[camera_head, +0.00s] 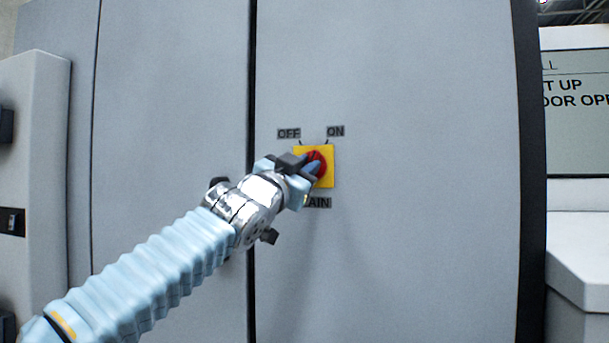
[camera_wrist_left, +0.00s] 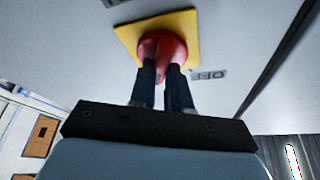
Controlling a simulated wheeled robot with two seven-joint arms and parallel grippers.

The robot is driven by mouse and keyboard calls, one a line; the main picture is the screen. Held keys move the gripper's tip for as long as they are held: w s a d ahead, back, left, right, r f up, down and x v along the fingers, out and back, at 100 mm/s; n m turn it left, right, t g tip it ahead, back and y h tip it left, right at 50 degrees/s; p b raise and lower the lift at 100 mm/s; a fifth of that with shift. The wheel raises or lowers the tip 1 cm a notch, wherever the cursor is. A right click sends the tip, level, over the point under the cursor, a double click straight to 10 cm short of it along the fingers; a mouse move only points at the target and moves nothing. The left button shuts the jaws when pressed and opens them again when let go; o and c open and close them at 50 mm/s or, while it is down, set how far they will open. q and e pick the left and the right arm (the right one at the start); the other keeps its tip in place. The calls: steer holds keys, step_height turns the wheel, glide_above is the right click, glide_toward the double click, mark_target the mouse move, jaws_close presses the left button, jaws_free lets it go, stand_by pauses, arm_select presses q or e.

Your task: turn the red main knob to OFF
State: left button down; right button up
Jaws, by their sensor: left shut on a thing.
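The red main knob (camera_head: 319,158) sits on a yellow square plate (camera_head: 328,180) on the grey cabinet door. The OFF label (camera_head: 289,134) is up and left of it, the ON label (camera_head: 335,131) up and right. My left gripper (camera_head: 311,167) reaches in from the lower left and is shut on the knob. In the left wrist view, the two dark fingers (camera_wrist_left: 163,78) sit on either side of the red knob (camera_wrist_left: 162,43). The fingers hide part of the knob, so I cannot tell which label it points to. My right gripper is not in view.
The "MAIN" label (camera_head: 320,203) below the plate is partly hidden by my gripper. The cabinet door (camera_head: 420,220) is flat and clear around the knob. A dark vertical seam (camera_head: 252,80) runs left of it. A sign (camera_head: 577,110) stands at the right edge.

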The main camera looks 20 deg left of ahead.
arm_select(q)
steer(key=shift+d+n+y+b, duration=0.1)
steer(key=shift+n+y+b, duration=1.1)
steer(key=shift+n, duration=1.35)
steer(key=shift+n+y+b, duration=1.1)
steer(key=shift+n+y, duration=0.25)
steer(key=shift+n, duration=1.15)
steer(key=shift+d+n+y+b, duration=0.1)
steer(key=shift+n+y+b, duration=1.1)
steer(key=shift+n, duration=1.35)
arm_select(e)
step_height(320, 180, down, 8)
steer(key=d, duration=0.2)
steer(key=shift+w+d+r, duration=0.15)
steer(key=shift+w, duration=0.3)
arm_select(q)
steer(key=shift+n+y, duration=0.45)
steer(key=shift+n, duration=0.35)
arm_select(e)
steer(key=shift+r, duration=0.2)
arm_select(q)
steer(key=c, duration=1.1)
jaws_free()
steer(key=shift+s, duration=0.1)
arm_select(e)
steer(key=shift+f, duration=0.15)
